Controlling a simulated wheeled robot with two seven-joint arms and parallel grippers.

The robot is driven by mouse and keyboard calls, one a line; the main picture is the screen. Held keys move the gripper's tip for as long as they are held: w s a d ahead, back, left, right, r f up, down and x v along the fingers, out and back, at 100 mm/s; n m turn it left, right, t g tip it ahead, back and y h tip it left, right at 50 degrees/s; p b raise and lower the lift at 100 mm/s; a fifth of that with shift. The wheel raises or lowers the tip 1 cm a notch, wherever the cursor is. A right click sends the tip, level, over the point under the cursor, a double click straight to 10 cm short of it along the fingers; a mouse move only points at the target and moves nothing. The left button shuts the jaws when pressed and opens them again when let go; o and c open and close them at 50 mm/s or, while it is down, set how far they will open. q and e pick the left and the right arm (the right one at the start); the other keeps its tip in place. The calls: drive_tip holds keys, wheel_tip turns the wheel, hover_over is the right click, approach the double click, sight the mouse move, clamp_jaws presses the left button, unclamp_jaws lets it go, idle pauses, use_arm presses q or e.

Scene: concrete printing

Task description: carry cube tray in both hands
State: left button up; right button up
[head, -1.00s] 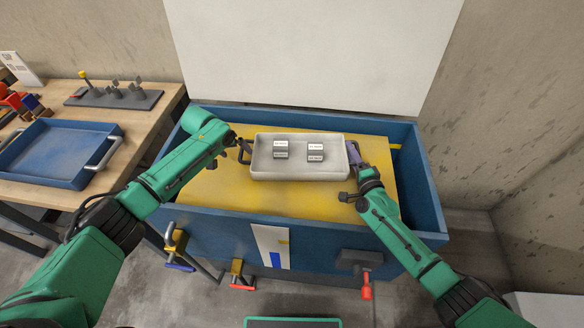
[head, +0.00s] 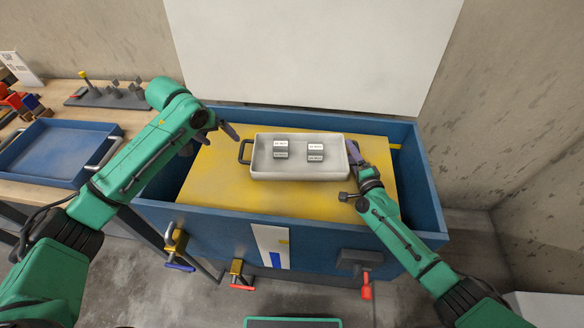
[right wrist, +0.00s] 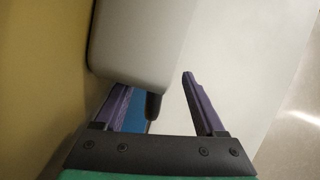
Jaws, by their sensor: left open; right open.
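The cube tray (head: 262,172) is a light grey tray resting on the yellow surface (head: 215,185) inside a blue tank. Several small grey labelled cubes (head: 281,150) sit in it. Its dark left handle (head: 244,152) is clear of any gripper. My left gripper (head: 229,134) is open and empty, above and left of that handle. My right gripper (head: 357,157) is open at the tray's right end. In the right wrist view, the tray's rounded end (right wrist: 140,45) is close ahead of the open fingers (right wrist: 158,95), and part of a dark handle shows between them.
The blue tank (head: 430,190) has raised walls around the yellow surface, with clamps (head: 175,243) on its front. A wooden bench at left holds a blue tray (head: 50,150) and a rack of small tools (head: 115,97). A white panel (head: 310,50) stands behind.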

drive_tip(key=shift+a+r, duration=0.2)
drive_tip(key=shift+r, duration=0.2)
wheel_tip(320, 180, up, 9)
drive_tip(key=shift+d+r, duration=0.15)
drive_tip(key=shift+d, duration=0.1)
